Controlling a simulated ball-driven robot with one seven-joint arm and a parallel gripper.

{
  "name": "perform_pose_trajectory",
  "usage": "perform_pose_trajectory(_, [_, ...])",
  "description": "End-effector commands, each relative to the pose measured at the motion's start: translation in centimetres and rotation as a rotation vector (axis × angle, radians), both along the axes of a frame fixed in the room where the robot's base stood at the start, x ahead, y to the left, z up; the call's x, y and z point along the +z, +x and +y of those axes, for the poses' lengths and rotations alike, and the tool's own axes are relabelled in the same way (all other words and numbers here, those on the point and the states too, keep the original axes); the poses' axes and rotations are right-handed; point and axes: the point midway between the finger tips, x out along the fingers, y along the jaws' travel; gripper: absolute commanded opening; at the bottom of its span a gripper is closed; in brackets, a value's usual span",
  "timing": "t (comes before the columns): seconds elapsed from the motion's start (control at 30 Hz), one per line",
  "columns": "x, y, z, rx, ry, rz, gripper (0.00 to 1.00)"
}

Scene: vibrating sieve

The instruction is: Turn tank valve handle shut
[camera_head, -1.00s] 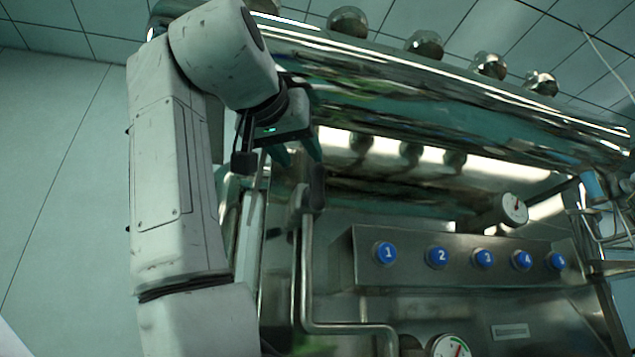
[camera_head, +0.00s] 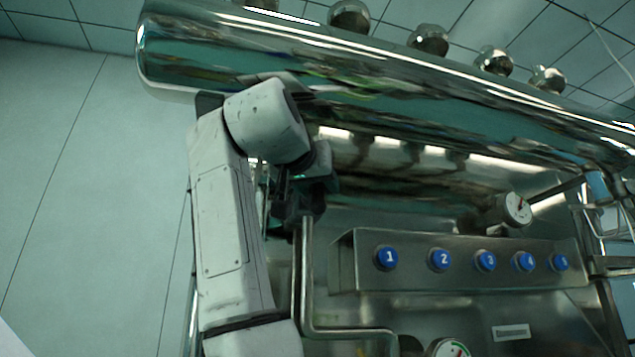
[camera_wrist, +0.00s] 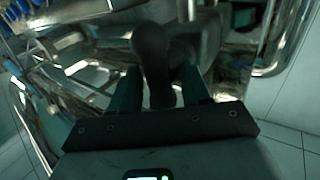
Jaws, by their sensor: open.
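The dark valve handle (camera_wrist: 150,55) shows in the wrist view as a rounded black grip. It stands between the two green fingers of my gripper (camera_wrist: 160,78), which is open around it. I cannot tell whether either finger touches it. In the head view my gripper (camera_head: 297,203) is at the top of a vertical pipe, left of the button panel. The handle cannot be made out clearly there, as my gripper and dark shading cover that spot. The polished tank (camera_head: 400,95) runs across above.
A metal panel with blue numbered buttons (camera_head: 440,259) is to the right of my gripper. A gauge (camera_head: 515,209) sits above it and another gauge (camera_head: 451,348) below. A bent pipe (camera_head: 306,285) runs down just below my gripper. The wall at left is clear.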

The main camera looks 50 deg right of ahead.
Motion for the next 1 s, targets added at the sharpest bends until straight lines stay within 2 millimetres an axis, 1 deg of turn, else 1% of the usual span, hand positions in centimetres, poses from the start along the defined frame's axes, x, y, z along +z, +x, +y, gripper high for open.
perform_pose_trajectory(0.07, [-0.01, 0.01, 0.01, 0.0, 0.0, 0.0, 0.47])
perform_pose_trajectory(0.1, [-0.01, 0.0, 0.02, 0.0, 0.0, 0.0, 0.45])
perform_pose_trajectory(0.57, [0.01, 0.02, 0.05, 0.001, -0.001, 0.0, 0.01])
perform_pose_trajectory(0.77, [-0.03, 0.04, 0.07, 0.001, -0.008, 0.004, 0.0])
perform_pose_trajectory(1.0, [-0.2, 0.08, 0.17, 0.001, -0.077, 0.049, 0.0])
